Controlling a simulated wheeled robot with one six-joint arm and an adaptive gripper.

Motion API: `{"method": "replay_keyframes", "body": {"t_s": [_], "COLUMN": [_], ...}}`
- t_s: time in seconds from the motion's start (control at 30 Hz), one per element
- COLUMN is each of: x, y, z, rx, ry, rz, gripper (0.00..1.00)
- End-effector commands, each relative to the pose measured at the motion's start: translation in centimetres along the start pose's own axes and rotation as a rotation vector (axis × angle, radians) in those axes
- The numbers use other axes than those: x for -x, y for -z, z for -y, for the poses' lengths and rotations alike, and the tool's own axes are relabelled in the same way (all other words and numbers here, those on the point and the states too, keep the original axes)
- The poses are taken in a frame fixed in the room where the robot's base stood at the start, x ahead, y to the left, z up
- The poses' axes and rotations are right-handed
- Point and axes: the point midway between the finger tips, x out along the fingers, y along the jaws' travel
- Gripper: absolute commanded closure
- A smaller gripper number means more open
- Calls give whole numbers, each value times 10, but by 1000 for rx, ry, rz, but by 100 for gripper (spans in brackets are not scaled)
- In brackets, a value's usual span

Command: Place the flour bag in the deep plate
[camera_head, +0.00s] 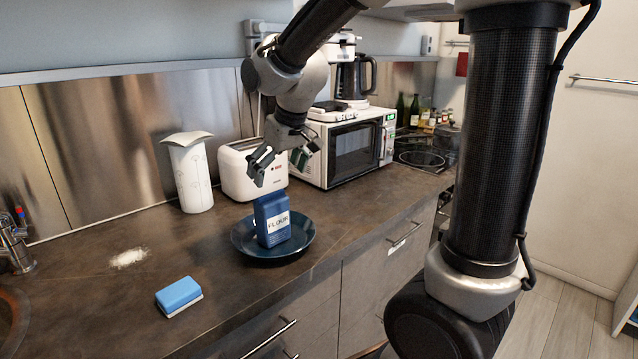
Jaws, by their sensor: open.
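The blue flour bag (271,221) stands roughly upright inside the dark blue deep plate (300,238) on the counter, its white label facing me. My gripper (269,178) is open above the bag, with its fingers pointing down toward the bag's top. A small gap seems to lie between the fingertips and the bag, and nothing shows between the fingers. The bag's base meets the inside of the plate; its far side is hidden.
A blue sponge (179,296) and a patch of white powder (129,257) lie on the left of the counter. The counter left of the plate is mostly clear.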

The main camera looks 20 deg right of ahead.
Motion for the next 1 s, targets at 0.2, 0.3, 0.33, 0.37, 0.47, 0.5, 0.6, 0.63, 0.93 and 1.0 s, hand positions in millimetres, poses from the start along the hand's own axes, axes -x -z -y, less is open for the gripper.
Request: {"method": "replay_keyframes", "body": {"t_s": [0.2, 0.3, 0.33, 0.37, 0.47, 0.5, 0.6, 0.63, 0.93, 1.0], "x": [38, 73, 82, 91, 113, 119, 127, 128, 131, 131], "y": [-37, -86, -102, -119, -171, -188, -222, -230, -246, -246], "z": [-24, -44, -49, -53, -60, -61, -62, -62, -60, -60], "rx": [-55, -116, -135, -154, -213, -233, -270, -278, -295, -295], "ry": [-23, -48, -55, -63, -85, -93, -107, -110, -115, -115], "rz": [-4, -2, 0, 1, 9, 10, 15, 17, 23, 23], "gripper": [3, 3, 3, 3, 3, 3, 3, 3, 3, 3]}}
